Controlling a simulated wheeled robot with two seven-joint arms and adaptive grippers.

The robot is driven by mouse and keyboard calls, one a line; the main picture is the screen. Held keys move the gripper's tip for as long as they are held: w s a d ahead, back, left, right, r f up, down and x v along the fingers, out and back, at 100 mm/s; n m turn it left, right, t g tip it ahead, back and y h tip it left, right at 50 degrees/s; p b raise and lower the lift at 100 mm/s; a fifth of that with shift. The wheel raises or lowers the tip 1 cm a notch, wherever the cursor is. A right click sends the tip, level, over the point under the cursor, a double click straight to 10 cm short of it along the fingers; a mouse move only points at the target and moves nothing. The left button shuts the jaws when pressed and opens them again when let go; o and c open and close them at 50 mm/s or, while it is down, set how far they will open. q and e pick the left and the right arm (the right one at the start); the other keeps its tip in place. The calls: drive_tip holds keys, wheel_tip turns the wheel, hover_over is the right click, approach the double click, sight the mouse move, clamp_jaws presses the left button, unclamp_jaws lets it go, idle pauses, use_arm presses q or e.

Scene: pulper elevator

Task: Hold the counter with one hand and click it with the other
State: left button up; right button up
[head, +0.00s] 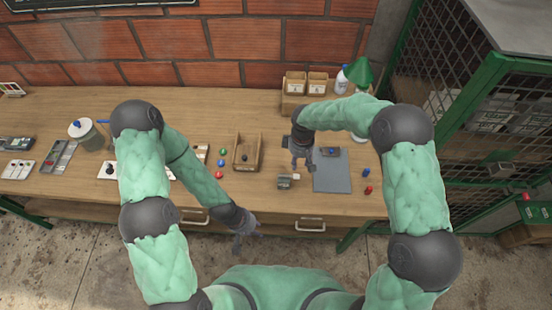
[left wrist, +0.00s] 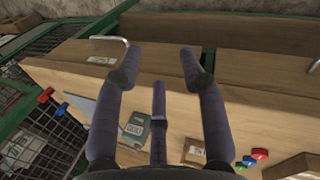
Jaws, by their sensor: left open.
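The counter (head: 286,181) is a small grey box near the table's front edge, left of a grey mat. It also shows in the left wrist view (left wrist: 133,128), with a display on its face, left of my fingers. My right gripper (head: 302,164) hangs above and behind the counter, beside the mat, apart from it. Its fingers look spread and nothing shows between them. My left gripper (head: 243,240) is in front of the table edge, left of the counter. In the left wrist view its fingers (left wrist: 166,75) are wide apart and empty.
The grey mat (head: 332,178) carries a small dark item (head: 329,151). A wooden tray (head: 247,152) stands left of the counter, with coloured pieces (head: 219,174) beside it. Red and blue pieces (head: 368,189) lie right of the mat. A wire cage (head: 450,80) stands at the right.

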use_arm(q)
drive_tip(key=w+r+n, duration=0.4)
drive_tip(key=w+n, duration=0.3)
drive_tip(key=w, duration=0.6)
drive_tip(key=n, duration=0.7)
approach(279, 176)
drive_tip(key=x, duration=0.8)
drive_tip(key=shift+w+a+f, duration=0.1)
drive_tip(key=shift+f, duration=0.3)
clamp_jaws()
drive_tip(key=shift+h, duration=0.3)
use_arm(e)
clamp_jaws()
use_arm(q)
drive_tip(key=shift+s+f, duration=0.15)
drive_tip(key=shift+s, duration=0.1)
